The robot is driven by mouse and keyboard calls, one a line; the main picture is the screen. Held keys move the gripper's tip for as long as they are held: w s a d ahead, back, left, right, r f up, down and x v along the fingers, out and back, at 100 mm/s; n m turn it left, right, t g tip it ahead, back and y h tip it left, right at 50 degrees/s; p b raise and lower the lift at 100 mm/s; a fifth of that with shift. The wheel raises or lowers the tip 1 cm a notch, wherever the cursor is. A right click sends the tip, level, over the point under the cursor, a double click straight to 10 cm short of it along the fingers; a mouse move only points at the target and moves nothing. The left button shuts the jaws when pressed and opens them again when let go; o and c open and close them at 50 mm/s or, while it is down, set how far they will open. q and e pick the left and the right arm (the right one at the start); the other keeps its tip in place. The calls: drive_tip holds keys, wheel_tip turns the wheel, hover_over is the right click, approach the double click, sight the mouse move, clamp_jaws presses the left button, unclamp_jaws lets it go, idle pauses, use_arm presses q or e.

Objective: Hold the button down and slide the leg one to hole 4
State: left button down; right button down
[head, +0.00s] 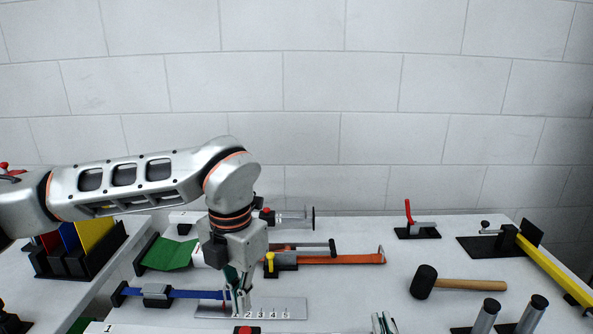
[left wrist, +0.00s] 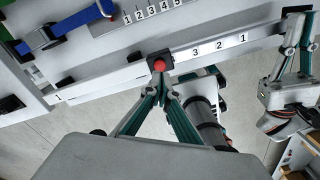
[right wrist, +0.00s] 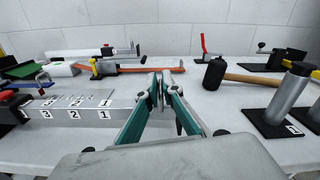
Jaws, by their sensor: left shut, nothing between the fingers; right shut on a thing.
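The red button (head: 243,330) sits on a black block on the pale bar at the bottom of the head view. It also shows in the left wrist view (left wrist: 159,65). My left gripper (head: 241,308) is shut and empty, pointing down with its fingertips at the button; I cannot tell whether they press it. The leg is a pale bar (left wrist: 217,51) with labels 3, 2, 1 along its side, also in the right wrist view (right wrist: 90,118). My right gripper (right wrist: 155,92) is shut on the leg's end, which the fingers mostly hide.
A numbered plate (head: 270,309) and a blue strap (head: 195,294) lie behind the leg. The table between plate and mallet is clear.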

drive_tip(key=shift+f, duration=0.1)
use_arm(q)
wheel_tip(320, 180, up, 12)
idle(0.6)
drive_tip(key=shift+f, duration=0.1)
use_arm(e)
drive_tip(key=shift+d, duration=0.5)
idle(0.4)
drive_tip(key=c, duration=1.8)
unclamp_jaws()
drive_tip(key=shift+s, duration=0.1)
drive_tip(key=shift+o, duration=0.2)
drive_tip(key=s, duration=1.2)
